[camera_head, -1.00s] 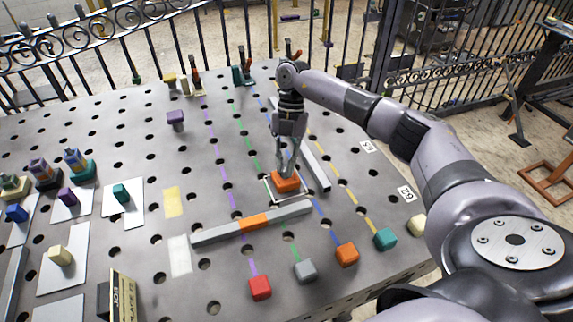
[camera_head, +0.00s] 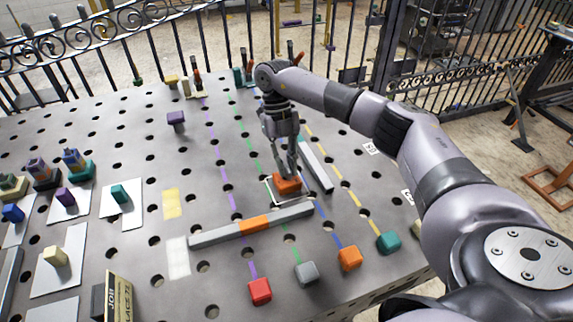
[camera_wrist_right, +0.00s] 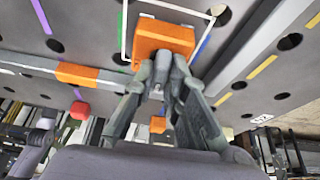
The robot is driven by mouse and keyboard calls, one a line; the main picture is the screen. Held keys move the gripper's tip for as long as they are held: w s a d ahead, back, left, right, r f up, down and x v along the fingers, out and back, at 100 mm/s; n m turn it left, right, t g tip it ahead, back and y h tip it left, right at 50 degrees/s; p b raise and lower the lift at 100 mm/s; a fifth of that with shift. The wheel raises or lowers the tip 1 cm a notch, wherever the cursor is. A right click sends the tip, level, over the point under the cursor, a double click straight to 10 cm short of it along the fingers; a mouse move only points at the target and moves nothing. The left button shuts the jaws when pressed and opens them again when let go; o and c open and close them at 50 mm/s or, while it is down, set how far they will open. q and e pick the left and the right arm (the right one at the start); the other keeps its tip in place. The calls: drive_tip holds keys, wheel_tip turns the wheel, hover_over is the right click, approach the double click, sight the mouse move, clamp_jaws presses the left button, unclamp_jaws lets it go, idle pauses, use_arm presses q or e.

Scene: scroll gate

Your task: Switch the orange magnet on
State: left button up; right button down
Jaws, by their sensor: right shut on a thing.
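The orange magnet (camera_head: 287,186) is a small orange block on the grey perforated table, within a white outlined square (camera_head: 268,192). It also shows in the right wrist view (camera_wrist_right: 166,36), at the top middle. My right gripper (camera_head: 287,170) reaches down to it from above, tilted. In the right wrist view its fingertips (camera_wrist_right: 163,66) are close together at the block's near side, shut on a part of the magnet. My left gripper is not in view.
A grey bar with an orange middle (camera_head: 254,224) lies in front of the magnet, and another grey bar (camera_head: 316,165) lies to its right. Red (camera_head: 260,291), grey (camera_head: 306,273), orange (camera_head: 349,258) and teal (camera_head: 388,242) blocks line the front. White plates with small blocks are at left.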

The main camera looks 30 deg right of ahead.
idle(0.4)
drive_tip(key=c, duration=1.6)
unclamp_jaws()
drive_tip(key=a+v, duration=0.1)
drive_tip(key=v, duration=1.1)
drive_tip(key=shift+w+d, duration=0.15)
drive_tip(key=shift+d, duration=0.3)
